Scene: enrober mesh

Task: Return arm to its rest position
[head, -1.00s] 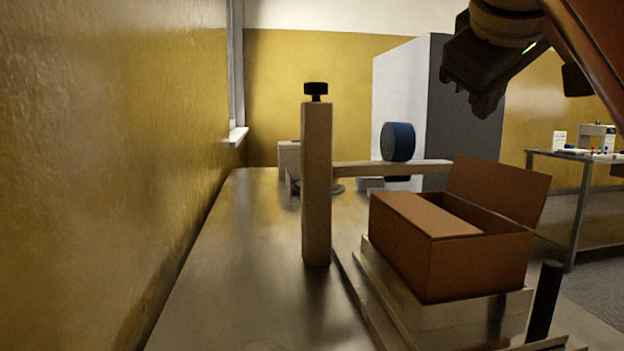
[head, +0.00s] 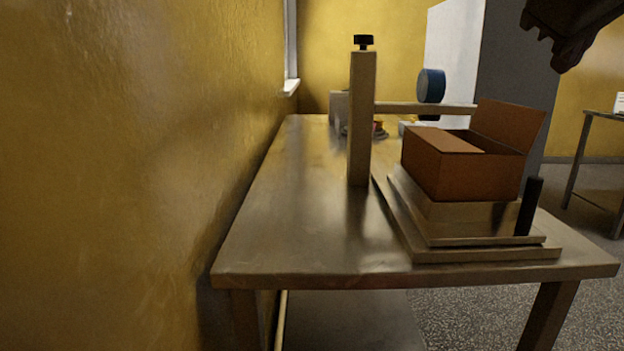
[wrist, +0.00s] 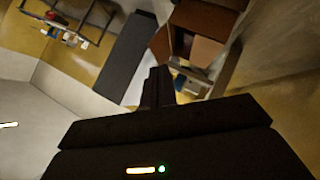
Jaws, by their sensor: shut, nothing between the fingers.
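My gripper (head: 562,52) hangs in the air at the top right of the head view, cut off by the picture's upper edge. It is dark, and it is above and to the right of the brown carton (head: 462,176) on the metal table (head: 290,236). In the wrist view the fingers (wrist: 158,86) are together with nothing between them. The carton also shows in the wrist view (wrist: 205,20), beyond the fingertips. The rest of my arm is mostly out of the head view.
The carton, flaps open, sits on a stepped metal stand (head: 465,222). A yellow wall (head: 130,150) closes the left. A grey cabinet (head: 515,100) stands at the back.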

